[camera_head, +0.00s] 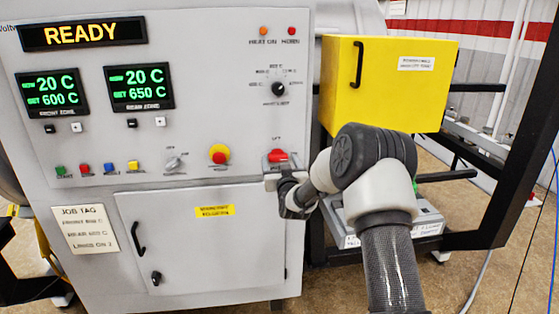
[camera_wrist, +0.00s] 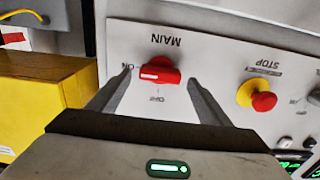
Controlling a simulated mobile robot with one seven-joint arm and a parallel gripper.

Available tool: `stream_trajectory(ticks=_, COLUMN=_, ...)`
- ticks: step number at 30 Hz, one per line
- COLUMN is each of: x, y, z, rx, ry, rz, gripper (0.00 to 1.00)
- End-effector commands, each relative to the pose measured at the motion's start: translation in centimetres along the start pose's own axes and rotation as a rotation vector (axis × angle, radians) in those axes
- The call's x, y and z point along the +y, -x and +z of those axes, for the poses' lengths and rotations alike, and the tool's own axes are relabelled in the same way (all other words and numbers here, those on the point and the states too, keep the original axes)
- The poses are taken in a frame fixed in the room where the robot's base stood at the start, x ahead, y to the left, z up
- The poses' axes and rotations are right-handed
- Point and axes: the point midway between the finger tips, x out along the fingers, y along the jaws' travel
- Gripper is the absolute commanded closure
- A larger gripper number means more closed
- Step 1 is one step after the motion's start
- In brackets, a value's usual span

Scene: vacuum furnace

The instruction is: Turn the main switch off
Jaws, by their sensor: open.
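The main switch (camera_wrist: 165,74) is a red rotary knob on the grey panel, under the upside-down label MAIN in the wrist view. Its white mark points left, to the ON label; the OFF label (camera_wrist: 157,98) is below the knob in that view. The knob's red top also shows in the head view (camera_head: 278,155), at the panel's right side, with its lower part hidden by my gripper (camera_head: 277,176). My gripper is open, and in the wrist view its two fingers stand on either side of the knob. I cannot tell whether they touch it.
A red and yellow stop button (camera_head: 219,154) sits beside the switch. A selector knob (camera_head: 173,162) and several coloured buttons are farther left. A yellow box (camera_head: 388,84) stands behind my arm at the right. A cabinet door (camera_head: 205,245) with a black handle is below the controls.

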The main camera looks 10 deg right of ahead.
Motion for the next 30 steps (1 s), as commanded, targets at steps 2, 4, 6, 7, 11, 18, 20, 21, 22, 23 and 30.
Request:
stream_trajectory(ticks=2, x=-0.02, y=-0.47, z=-0.01, rx=0.000, ry=0.000, rz=0.000, gripper=0.28)
stream_trajectory(ticks=4, x=-0.02, y=-0.64, z=0.05, rx=-0.001, ry=0.000, rz=0.000, gripper=0.28)
stream_trajectory(ticks=6, x=-0.02, y=-0.70, z=0.05, rx=-0.001, ry=0.000, rz=0.000, gripper=0.28)
stream_trajectory(ticks=7, x=-0.02, y=-0.70, z=0.04, rx=-0.001, ry=0.000, rz=0.000, gripper=0.28)
stream_trajectory(ticks=11, x=-0.01, y=-0.68, z=0.03, rx=-0.001, ry=0.000, rz=0.000, gripper=0.28)
stream_trajectory(ticks=18, x=0.01, y=-0.66, z=0.01, rx=-0.001, ry=0.000, rz=0.000, gripper=0.67)
stream_trajectory(ticks=20, x=0.01, y=-0.66, z=0.01, rx=-0.001, ry=0.000, rz=0.000, gripper=0.69)
stream_trajectory(ticks=21, x=0.00, y=-0.66, z=0.02, rx=0.000, ry=0.001, rz=0.000, gripper=0.69)
stream_trajectory(ticks=22, x=0.00, y=-0.66, z=0.04, rx=0.000, ry=0.002, rz=0.000, gripper=0.69)
stream_trajectory(ticks=23, x=0.00, y=-0.66, z=0.05, rx=0.000, ry=0.004, rz=0.000, gripper=0.69)
stream_trajectory(ticks=30, x=-0.07, y=-0.67, z=0.34, rx=0.002, ry=0.069, rz=0.000, gripper=0.69)
